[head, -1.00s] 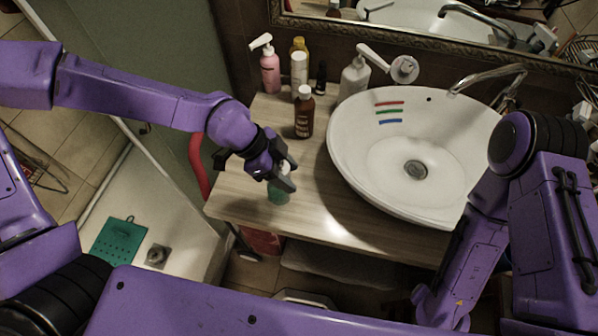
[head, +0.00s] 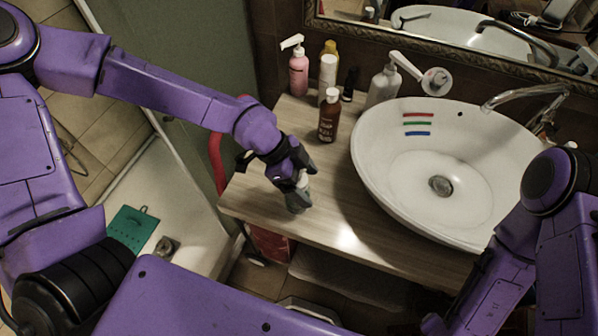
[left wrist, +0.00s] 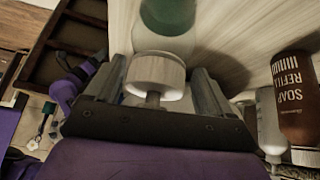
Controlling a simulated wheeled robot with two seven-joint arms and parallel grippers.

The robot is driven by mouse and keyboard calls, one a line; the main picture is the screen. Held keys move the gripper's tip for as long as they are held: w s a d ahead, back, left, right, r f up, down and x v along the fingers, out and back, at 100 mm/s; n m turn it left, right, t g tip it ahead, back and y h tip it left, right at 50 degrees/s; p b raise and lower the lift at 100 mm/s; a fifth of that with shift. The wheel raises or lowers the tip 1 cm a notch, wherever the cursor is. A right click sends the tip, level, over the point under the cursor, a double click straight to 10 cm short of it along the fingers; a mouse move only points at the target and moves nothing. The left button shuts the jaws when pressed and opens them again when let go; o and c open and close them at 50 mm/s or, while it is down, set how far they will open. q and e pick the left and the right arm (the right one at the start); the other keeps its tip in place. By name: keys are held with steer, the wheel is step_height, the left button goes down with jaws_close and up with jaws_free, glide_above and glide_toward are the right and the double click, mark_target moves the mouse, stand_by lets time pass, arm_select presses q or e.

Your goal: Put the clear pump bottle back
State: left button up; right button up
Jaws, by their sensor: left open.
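The clear pump bottle (head: 303,181), with a white collar, stands on the wooden counter (head: 340,215) near its front left edge. In the left wrist view its white pump collar (left wrist: 156,72) and clear body with green liquid (left wrist: 168,15) show between the fingers. My left gripper (head: 300,178) is open around the bottle's upper part, one finger on each side. In the head view a finger hides much of the bottle's body. Whether the fingers touch it I cannot tell. My right arm (head: 555,215) is at the right; its gripper is out of view.
The white basin (head: 385,175) fills the right.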

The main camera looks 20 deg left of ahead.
arm_select(q)
steer(key=v, duration=1.1)
steer(key=shift+a+r+b, duration=0.2)
steer(key=shift+b, duration=0.1)
steer(key=shift+s, duration=0.1)
